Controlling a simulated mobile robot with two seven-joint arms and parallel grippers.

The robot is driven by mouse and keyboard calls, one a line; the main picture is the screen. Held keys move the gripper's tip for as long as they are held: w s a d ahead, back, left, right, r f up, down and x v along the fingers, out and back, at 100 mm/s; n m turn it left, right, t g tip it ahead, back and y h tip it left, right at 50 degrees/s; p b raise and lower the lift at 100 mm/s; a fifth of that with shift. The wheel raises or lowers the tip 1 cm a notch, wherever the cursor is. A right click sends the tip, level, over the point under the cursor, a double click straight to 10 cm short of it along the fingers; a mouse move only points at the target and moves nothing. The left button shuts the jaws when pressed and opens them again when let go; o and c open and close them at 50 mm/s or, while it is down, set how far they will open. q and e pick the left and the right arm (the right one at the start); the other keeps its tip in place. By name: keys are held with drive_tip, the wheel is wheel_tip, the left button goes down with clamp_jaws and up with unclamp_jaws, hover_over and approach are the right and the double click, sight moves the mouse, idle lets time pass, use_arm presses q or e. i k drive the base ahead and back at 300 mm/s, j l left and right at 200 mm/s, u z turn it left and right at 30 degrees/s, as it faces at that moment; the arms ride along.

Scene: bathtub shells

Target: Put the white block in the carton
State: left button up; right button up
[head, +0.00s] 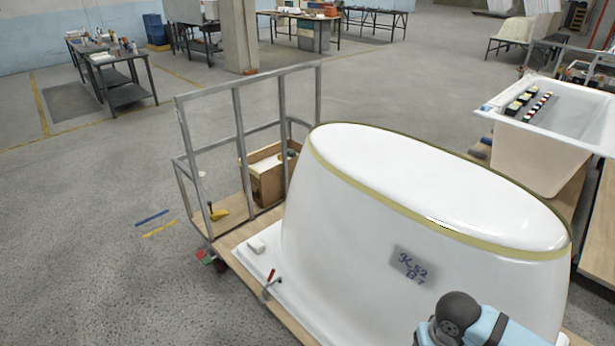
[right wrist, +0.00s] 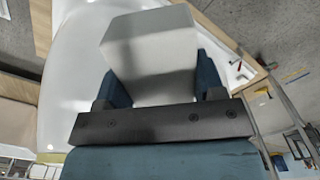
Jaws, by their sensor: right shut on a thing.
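My right gripper (right wrist: 160,82) is shut on a plain white block (right wrist: 152,50), which sits between its two blue fingers in the right wrist view. The block looks greyish on its shaded face. In the head view only part of my right arm shows at the bottom right, and the gripper and held block are out of sight. The brown carton (head: 267,187) stands open on the wooden trolley deck, behind the upturned tub and beside the metal rail, with a few items inside. My left gripper is not in view.
The large upturned white tub (head: 420,215) fills the trolley's near part. A small white piece (head: 256,245) and a red-handled clamp (head: 269,283) are at its left edge. A grey rail frame (head: 240,140) stands beside the carton.

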sight(270, 167)
drive_tip(key=i+j+u, duration=0.25)
drive_tip(key=j, duration=0.15)
drive_tip(key=i+j+u, duration=0.25)
drive_tip(key=j, duration=0.15)
drive_tip(key=i+j+u, duration=0.55)
drive_tip(key=i+u, duration=0.25)
drive_tip(key=i+j+u, duration=0.1)
drive_tip(key=i+u, duration=0.15)
drive_tip(key=i, duration=0.45)
drive_tip(key=i+u, duration=0.25)
drive_tip(key=i, duration=0.4)
drive_tip(key=i+j+z, duration=0.15)
drive_tip(key=i, duration=1.25)
drive_tip(key=i+j+z, duration=0.1)
drive_tip(key=i+z, duration=0.4)
drive_tip(key=i, duration=0.8)
drive_tip(key=i+z, duration=0.25)
drive_tip(key=i, duration=0.4)
drive_tip(key=i+j+z, duration=0.15)
drive_tip(key=i+z, duration=0.15)
drive_tip(key=i, duration=0.4)
drive_tip(key=i+l+z, duration=0.1)
drive_tip(key=i+z, duration=0.6)
drive_tip(key=i+j+z, duration=0.15)
drive_tip(key=i+z, duration=0.15)
drive_tip(key=i+l+z, duration=0.15)
drive_tip(key=i+z, duration=0.3)
drive_tip(key=i+j+z, duration=0.1)
drive_tip(key=i+z, duration=0.4)
drive_tip(key=i, duration=0.15)
